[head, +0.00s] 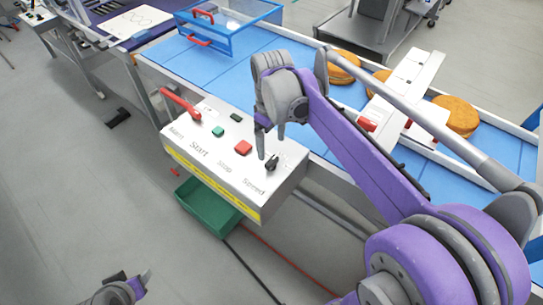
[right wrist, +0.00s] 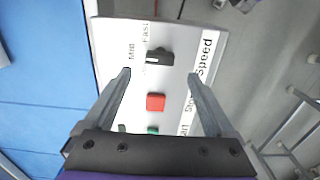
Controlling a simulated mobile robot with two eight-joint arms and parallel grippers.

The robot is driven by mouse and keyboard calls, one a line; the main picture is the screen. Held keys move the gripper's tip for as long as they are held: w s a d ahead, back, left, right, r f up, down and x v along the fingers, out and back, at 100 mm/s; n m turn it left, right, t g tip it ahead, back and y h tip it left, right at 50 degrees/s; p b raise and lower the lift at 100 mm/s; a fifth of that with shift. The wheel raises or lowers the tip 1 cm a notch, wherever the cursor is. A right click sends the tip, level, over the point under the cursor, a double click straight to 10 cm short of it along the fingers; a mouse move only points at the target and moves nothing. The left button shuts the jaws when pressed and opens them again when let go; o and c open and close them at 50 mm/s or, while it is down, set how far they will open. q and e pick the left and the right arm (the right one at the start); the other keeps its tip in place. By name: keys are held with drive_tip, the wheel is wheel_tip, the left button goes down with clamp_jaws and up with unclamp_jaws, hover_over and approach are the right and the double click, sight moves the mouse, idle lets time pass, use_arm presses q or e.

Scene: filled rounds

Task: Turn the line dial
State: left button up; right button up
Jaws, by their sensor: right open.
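The line dial (head: 272,163) is a small black knob by the word Speed at the right end of a white control box (head: 215,160). In the right wrist view the dial (right wrist: 160,57) has a pale mark on its left side, near the labels Mid and Fast. My right gripper (head: 267,142) is above the box, close to the dial. In the right wrist view its fingers (right wrist: 159,76) are spread apart, with the dial just past the tips and between their lines; nothing is held. Part of my left gripper (head: 130,285) shows at the bottom left; its jaws are unclear.
A red button (head: 243,148), a green button (head: 218,131) and a red lever (head: 180,103) are on the same box. Behind it runs a blue conveyor (head: 335,100) with round orange-brown items (head: 455,117). A green bin (head: 208,207) is below the box.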

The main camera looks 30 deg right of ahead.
sight(272, 160)
wheel_tip(272, 160, down, 6)
drive_tip(key=shift+f, duration=0.1)
use_arm(q)
drive_tip(key=shift+s+f, duration=0.15)
drive_tip(key=shift+f, duration=0.1)
use_arm(e)
drive_tip(key=shift+c, duration=0.3)
drive_tip(key=c, duration=1.3)
use_arm(q)
drive_tip(key=shift+f, duration=0.1)
use_arm(e)
drive_tip(key=shift+m, duration=0.4)
drive_tip(key=m+b, duration=0.1)
drive_tip(key=m, duration=0.3)
drive_tip(key=shift+m, duration=0.4)
use_arm(q)
drive_tip(key=shift+s+f, duration=0.4)
drive_tip(key=shift+f, duration=0.45)
use_arm(e)
drive_tip(key=m, duration=0.6)
drive_tip(key=shift+m, duration=0.3)
